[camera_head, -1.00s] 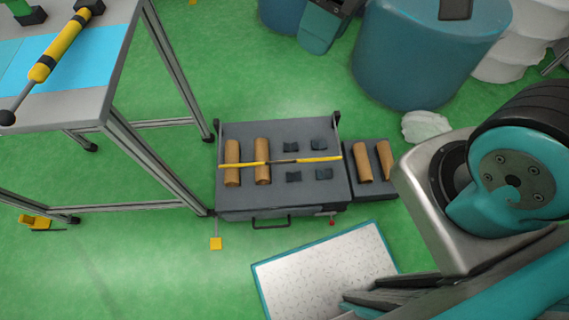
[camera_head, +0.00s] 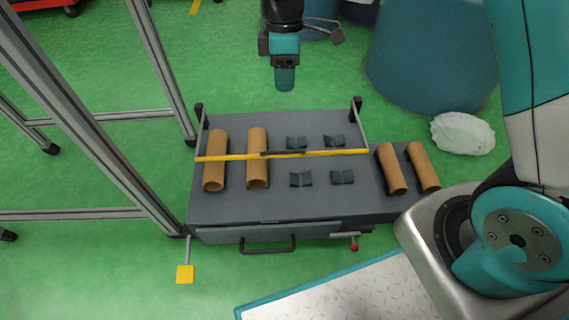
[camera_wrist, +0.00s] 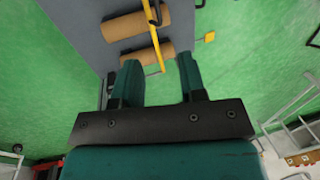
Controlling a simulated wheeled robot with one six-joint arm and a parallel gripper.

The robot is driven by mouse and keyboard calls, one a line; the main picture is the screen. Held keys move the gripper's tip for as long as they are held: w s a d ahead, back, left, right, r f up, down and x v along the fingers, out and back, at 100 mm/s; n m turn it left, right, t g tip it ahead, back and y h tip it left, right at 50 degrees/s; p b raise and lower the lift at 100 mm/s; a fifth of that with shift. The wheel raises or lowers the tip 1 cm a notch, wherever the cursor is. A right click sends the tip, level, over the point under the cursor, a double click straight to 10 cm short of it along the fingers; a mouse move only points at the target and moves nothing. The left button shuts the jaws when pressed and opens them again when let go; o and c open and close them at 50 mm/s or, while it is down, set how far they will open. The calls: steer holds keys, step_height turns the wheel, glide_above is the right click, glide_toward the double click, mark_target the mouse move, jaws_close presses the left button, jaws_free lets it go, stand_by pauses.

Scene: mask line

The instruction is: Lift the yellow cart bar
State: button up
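The yellow cart bar (camera_head: 225,157) lies across the top of a grey cart (camera_head: 330,207), between two upright arms with dark tips. A dark grip section shows at its middle. The bar also shows in the wrist view (camera_wrist: 156,45), running near and between my fingertips in the picture. My gripper (camera_head: 285,80) hangs beyond the cart's far edge in the head view, apart from the bar. In the wrist view my gripper (camera_wrist: 159,65) has its two teal fingers spread with nothing held between them.
Brown tubes (camera_head: 257,158) and small dark blocks (camera_head: 342,177) sit on the cart. A lower side shelf holds two more tubes (camera_head: 392,168). A metal table frame (camera_head: 75,110) stands left, a blue barrel (camera_head: 430,60) behind right. A teal-edged plate (camera_head: 345,295) lies in front.

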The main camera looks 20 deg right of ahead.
steer(key=s+f+b, duration=0.1)
steer(key=f+b, duration=0.2)
steer(key=f, duration=0.3)
steer(key=s+f+b, duration=0.1)
steer(key=f+b, duration=0.2)
steer(key=f, duration=0.4)
steer(key=f+b, duration=0.3)
steer(key=f, duration=0.3)
steer(key=shift+s+a+f, duration=0.15)
steer(key=shift+s+a, duration=0.25)
steer(key=shift+c, duration=0.5)
jaws_close()
